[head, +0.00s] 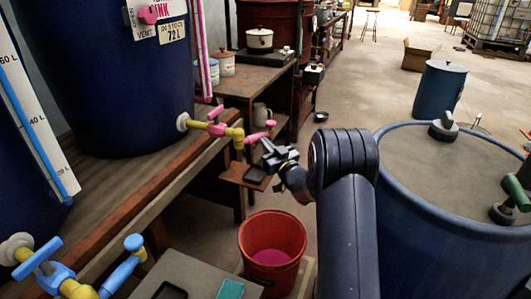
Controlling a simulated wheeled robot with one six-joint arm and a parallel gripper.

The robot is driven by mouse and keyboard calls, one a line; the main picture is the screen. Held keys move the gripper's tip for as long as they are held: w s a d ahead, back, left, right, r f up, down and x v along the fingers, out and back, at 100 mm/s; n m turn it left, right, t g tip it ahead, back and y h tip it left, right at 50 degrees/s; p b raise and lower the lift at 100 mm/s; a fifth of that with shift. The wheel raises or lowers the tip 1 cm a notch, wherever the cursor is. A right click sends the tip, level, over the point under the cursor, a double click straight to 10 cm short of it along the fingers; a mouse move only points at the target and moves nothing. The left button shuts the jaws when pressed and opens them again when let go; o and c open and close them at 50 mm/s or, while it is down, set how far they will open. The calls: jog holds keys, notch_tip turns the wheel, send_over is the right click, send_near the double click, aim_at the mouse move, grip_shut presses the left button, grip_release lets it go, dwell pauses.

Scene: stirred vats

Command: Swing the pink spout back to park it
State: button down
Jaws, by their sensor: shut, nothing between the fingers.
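The pink spout (257,137) sticks out to the right from a yellow elbow on the dark blue vat (110,80), with a small pink knob at its outer end. A pink valve handle (215,115) sits on the yellow pipe between vat and elbow. My gripper (266,150) is shut and empty, just below and right of the spout's outer end. I cannot tell whether it touches the spout. A red bucket (252,232) with pink liquid (271,257) in it stands on the floor below.
A blue valve (50,270) and blue spout (123,270) jut out at the lower left. A large blue tub (425,225) stands to the right. The wooden bench edge (150,190) runs below the vat. Open floor (370,80) lies farther back.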

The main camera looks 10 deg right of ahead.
aim_at(260, 136)
jog(key=shift+w+a+n+g+y+p, duration=0.2)
jog(key=shift+w+n+g+y, duration=0.45)
jog(key=shift+w+y, duration=0.6)
jog(key=shift+w+a+n+g+y+p, duration=0.2)
jog(key=shift+w+n+g+y, duration=0.25)
jog(key=shift+w+n+y, duration=0.7)
jog(key=shift+w+r+m, duration=0.1)
jog(key=shift+w+m, duration=0.2)
jog(key=shift+m, duration=0.1)
jog(key=p+v, duration=0.1)
jog(key=v, duration=0.6)
jog(key=shift+s, duration=0.3)
jog(key=shift+d, duration=0.15)
jog(key=b+x, duration=0.1)
jog(key=x, duration=0.6)
jog(key=shift+w+a, duration=0.25)
jog(key=shift+w, duration=0.1)
jog(key=shift+s+d, duration=0.15)
jog(key=shift+s, duration=0.1)
